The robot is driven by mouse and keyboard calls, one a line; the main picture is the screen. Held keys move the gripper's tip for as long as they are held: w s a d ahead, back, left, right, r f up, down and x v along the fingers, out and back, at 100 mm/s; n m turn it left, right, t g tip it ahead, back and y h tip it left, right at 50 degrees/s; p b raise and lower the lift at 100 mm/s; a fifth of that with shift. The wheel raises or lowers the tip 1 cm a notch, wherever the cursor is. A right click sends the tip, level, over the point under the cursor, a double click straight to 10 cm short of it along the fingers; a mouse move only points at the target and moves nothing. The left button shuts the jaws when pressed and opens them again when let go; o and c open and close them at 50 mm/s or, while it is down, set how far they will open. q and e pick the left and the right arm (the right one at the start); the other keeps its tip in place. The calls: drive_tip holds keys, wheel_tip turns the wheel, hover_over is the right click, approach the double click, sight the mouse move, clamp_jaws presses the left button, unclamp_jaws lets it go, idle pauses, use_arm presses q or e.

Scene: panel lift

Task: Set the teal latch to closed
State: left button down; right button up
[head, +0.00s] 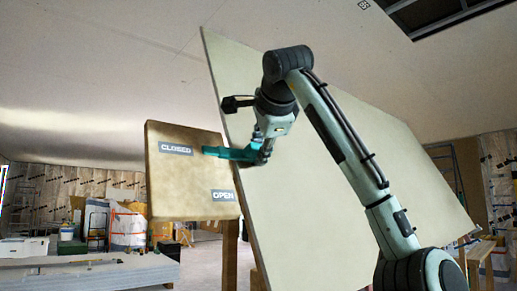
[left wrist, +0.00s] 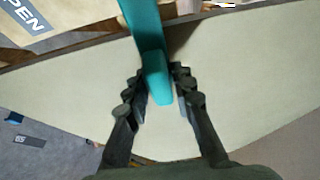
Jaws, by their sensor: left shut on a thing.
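The teal latch (head: 226,153) is a flat bar in front of a tan box (head: 185,180). It lies nearly level, and its left end is close to the right edge of the CLOSED label (head: 176,149). The OPEN label (head: 223,195) is lower right on the box. My left gripper (head: 262,153) is at the latch's right end. In the left wrist view the latch (left wrist: 150,45) reaches down between the two dark fingers (left wrist: 160,75), which are shut on its end. The latch's pivot cannot be made out. My right gripper is in neither view.
A stack of pale sheets (head: 90,272) lies at lower left. A wooden post (head: 229,255) stands under the box.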

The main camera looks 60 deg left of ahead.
use_arm(q)
drive_tip(key=shift+f, duration=0.1)
idle(0.3)
drive_tip(key=c, duration=1.4)
unclamp_jaws()
drive_tip(key=v, duration=1.2)
